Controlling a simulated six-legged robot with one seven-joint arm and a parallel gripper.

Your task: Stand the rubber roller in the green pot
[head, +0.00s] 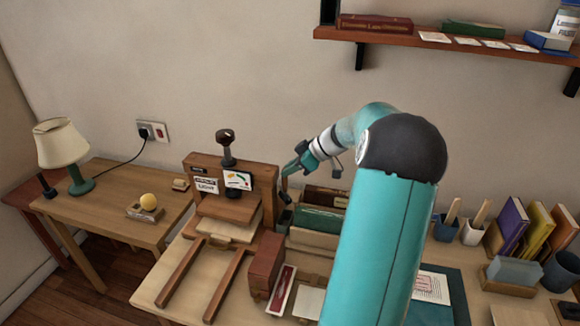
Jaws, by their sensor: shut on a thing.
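My gripper (290,170) is at the end of the teal arm, just right of the wooden press. It is shut on a slim dark thing (284,197) hanging down from the jaws, which looks like the rubber roller. Its lower end is small and dark, close to the press's right side; I cannot tell whether they touch. I see no pot that is clearly green. A dark blue pot (446,231) and a pale grey pot (473,234), each with a wooden piece standing in it, are right of my arm. My arm hides part of the table.
The wooden press (235,207) with a dark knob stands on the table. Upright books (512,222) and a dark cup (562,270) are at right. A shelf (450,42) hangs above.

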